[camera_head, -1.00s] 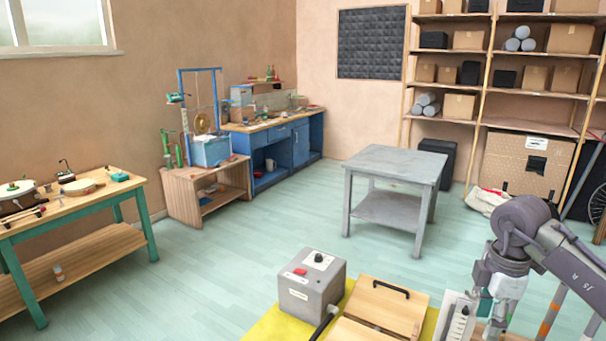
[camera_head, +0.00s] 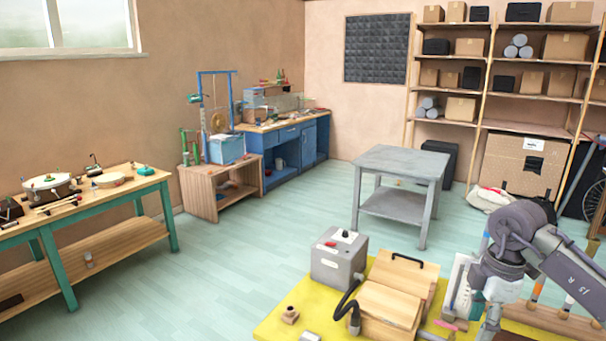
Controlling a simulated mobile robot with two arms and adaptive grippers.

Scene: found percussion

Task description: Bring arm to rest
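My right arm (camera_head: 525,245) comes in from the right edge in the head view, over the right part of a yellow-topped surface (camera_head: 272,325). Its gripper is not clearly visible; the wrist points down and its lower end runs toward the bottom edge of the picture. I cannot see its fingertips or whether it holds anything. My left arm and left gripper are not in view.
The yellow surface holds a grey box with a red button (camera_head: 338,258), a wooden box (camera_head: 392,305) with a black handle, and a black cable. A grey table (camera_head: 402,160) stands beyond. A green-legged bench (camera_head: 140,185) is at left. Floor between is clear.

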